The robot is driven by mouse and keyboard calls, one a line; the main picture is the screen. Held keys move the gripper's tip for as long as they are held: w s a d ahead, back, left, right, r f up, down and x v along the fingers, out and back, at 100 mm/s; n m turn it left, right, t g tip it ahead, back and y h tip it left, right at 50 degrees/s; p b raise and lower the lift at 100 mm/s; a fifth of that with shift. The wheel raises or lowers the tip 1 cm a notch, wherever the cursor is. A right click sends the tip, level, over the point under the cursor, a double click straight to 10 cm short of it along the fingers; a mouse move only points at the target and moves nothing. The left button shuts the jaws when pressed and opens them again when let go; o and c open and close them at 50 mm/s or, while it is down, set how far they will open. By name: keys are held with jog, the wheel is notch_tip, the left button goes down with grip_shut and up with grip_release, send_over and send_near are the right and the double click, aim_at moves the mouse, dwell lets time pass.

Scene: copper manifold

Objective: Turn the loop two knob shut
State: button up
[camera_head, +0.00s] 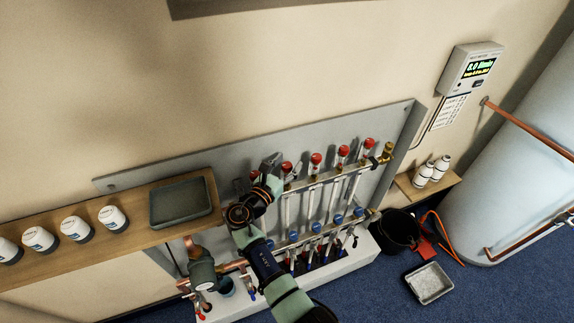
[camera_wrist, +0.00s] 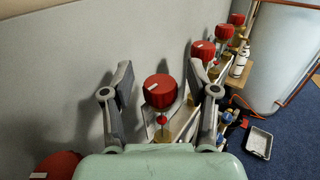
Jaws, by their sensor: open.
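A row of red round knobs runs along the manifold (camera_head: 318,183), each with a small white tag. The second knob from the left (camera_head: 286,167) is probably the loop two knob, but no tag is readable. In the wrist view this red knob (camera_wrist: 160,90) lies between the two fingers, with a gap on each side. My gripper (camera_head: 270,164) is open and empty, its fingers (camera_wrist: 160,76) flanking the knob without visible contact. The leftmost knob (camera_head: 254,177) is partly hidden by my gripper in the head view; it shows at the wrist view's lower left (camera_wrist: 55,166).
More red knobs (camera_wrist: 203,50) continue to the right, close by. A wooden shelf (camera_head: 136,230) with a grey tray (camera_head: 180,201) and white tubs stands left of my arm. A grey wall panel (camera_head: 230,155) lies behind. A large white tank (camera_head: 520,180) stands at right.

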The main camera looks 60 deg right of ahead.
aim_at(287, 165)
notch_tip(287, 165, up, 10)
jog(key=shift+f, duration=0.1)
